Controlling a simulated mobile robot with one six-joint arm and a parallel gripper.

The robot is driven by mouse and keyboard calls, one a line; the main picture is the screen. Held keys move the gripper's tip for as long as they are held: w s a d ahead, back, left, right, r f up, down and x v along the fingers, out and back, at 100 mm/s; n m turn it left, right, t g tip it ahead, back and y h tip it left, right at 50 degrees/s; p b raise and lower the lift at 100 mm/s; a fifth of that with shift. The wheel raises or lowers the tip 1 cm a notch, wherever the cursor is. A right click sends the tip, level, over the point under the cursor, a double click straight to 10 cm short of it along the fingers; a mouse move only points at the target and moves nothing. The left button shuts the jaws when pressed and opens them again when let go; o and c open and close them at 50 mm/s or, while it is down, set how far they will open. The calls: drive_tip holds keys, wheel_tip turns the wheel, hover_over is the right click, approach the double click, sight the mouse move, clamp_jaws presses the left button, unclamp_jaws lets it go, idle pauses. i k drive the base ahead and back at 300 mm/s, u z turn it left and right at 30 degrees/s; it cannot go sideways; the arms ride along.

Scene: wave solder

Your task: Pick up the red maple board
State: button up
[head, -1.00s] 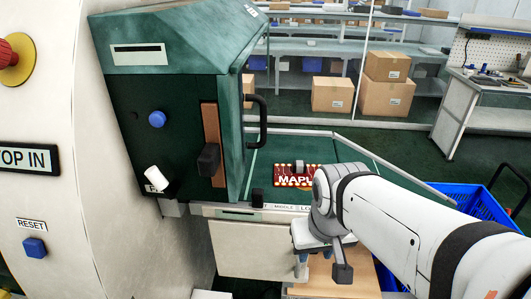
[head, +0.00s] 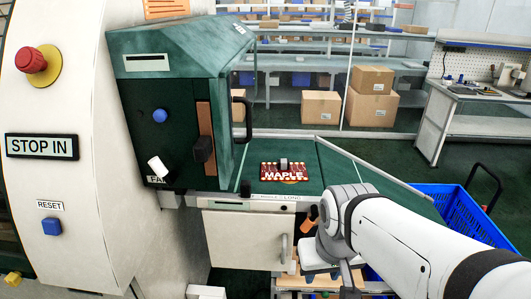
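The red maple board (head: 268,172), lettered "MAPLE" in white, lies flat on a green work surface (head: 312,182) right of the green machine housing. A small grey block stands up from its middle. The whole board is in view, with nothing of mine in front of it. My gripper (head: 340,272) is at the end of my white arm, below and to the right of the board in the picture and apart from it. The wrist hides most of the gripper, and its fingers are not clear enough to tell open from shut.
A green machine housing (head: 170,110) with a dark handle (head: 243,118) stands left of the board. A white cabinet door (head: 243,238) is below the surface. A blue crate (head: 470,222) is at the right. Shelves with cardboard boxes (head: 321,107) stand behind.

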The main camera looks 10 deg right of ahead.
sight(283, 170)
drive_tip(key=i, duration=0.9)
drive_tip(key=u, duration=0.05)
